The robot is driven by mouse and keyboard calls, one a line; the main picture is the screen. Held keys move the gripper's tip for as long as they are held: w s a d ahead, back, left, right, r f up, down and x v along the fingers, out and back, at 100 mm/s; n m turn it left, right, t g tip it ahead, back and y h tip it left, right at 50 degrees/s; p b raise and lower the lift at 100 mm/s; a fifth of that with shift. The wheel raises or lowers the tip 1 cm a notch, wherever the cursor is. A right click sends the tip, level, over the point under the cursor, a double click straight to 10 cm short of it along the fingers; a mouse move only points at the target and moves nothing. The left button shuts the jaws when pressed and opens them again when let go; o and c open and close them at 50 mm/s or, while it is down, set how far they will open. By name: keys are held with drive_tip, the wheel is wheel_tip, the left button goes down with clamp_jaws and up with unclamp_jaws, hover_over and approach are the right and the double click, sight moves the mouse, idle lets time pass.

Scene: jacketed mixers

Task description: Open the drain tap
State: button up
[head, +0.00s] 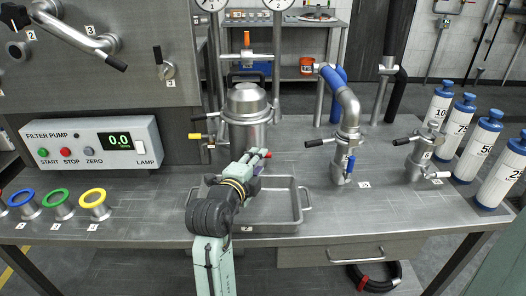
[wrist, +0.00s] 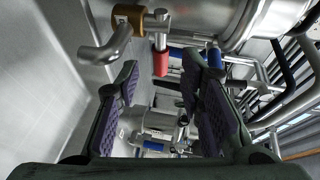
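The steel vessel (head: 246,105) stands at the back of the bench, with its lower part hidden behind my arm. In the wrist view, a small tap (wrist: 158,22) with a brass collar and bent spout is at the vessel's underside. Its red-sleeved handle (wrist: 160,64) appears between my two fingers in the picture, with visible space on both sides. I take this to be the drain tap. My gripper (head: 259,158) is in front of the vessel, above the tray. In the wrist view my gripper (wrist: 161,82) is open and empty, with purple pads apart.
A shallow steel tray (head: 302,208) lies under my gripper. A bent pipe with a blue collar (head: 332,76) and black lever stands to the right. The filter pump box (head: 92,142) is at left. A yellow-tipped lever (head: 198,136) sticks out left of the vessel.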

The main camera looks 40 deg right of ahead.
drive_tip(key=p+x, duration=0.1)
drive_tip(key=x, duration=0.4)
drive_tip(key=shift+w+d, duration=0.15)
drive_tip(key=shift+c, duration=0.5)
clamp_jaws()
